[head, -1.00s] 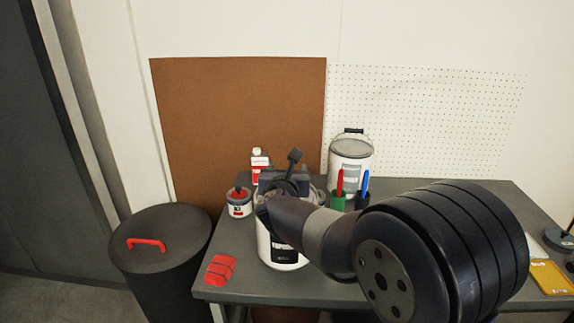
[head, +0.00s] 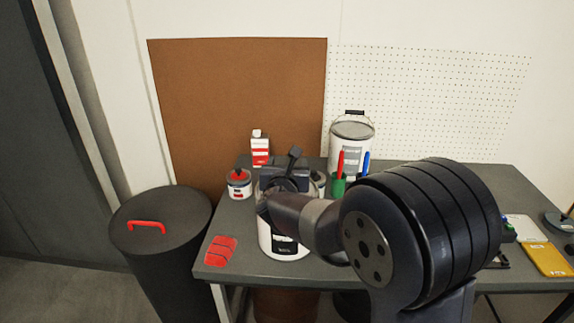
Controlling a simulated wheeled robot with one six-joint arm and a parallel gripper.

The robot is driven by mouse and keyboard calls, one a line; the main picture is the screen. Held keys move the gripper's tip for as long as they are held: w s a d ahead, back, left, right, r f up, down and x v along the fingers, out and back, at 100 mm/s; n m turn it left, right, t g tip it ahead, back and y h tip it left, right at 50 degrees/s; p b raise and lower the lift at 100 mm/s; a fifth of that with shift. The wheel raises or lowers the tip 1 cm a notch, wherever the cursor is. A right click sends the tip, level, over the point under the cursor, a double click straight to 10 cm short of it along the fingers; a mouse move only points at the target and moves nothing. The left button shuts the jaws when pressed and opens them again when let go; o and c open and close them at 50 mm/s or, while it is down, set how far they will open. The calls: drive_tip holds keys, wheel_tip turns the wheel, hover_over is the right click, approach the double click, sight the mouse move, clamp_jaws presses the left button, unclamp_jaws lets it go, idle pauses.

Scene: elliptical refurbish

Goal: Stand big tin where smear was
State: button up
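A white tin (head: 279,244) with a dark label, likely the big tin, appears upright at the front left of the bench. My gripper (head: 285,186) is over its top, and my arm reaches in from the right. The fingertips are hidden behind the wrist, so I cannot tell whether they are shut on the tin. I also cannot tell whether the tin's base touches the bench. No smear can be made out. A folded red cloth (head: 221,251) lies on the bench left of the tin.
The grey bench (head: 330,275) holds a small tin (head: 240,189), a red-and-white bottle (head: 260,152), a lidded bucket (head: 351,133), pens in a green holder (head: 338,186) and a yellow item (head: 548,259) at right. A dark bin (head: 160,232) with a red handle stands left.

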drive_tip(key=o, duration=0.4)
drive_tip(key=shift+r, duration=0.1)
drive_tip(key=s, duration=0.4)
drive_tip(key=s+r, duration=0.1)
drive_tip(key=s, duration=0.7)
drive_tip(key=shift+a+r, duration=0.25)
drive_tip(key=shift+r, duration=0.15)
drive_tip(key=shift+w, duration=0.15)
drive_tip(key=w, duration=0.4)
drive_tip(key=w+f, duration=0.1)
drive_tip(key=w, duration=0.3)
drive_tip(key=w+f, duration=0.1)
drive_tip(key=w, duration=0.3)
drive_tip(key=shift+d+f, duration=0.15)
drive_tip(key=shift+d, duration=0.1)
drive_tip(key=shift+s+r, duration=0.1)
drive_tip(key=shift+r, duration=0.7)
drive_tip(key=shift+f, duration=0.1)
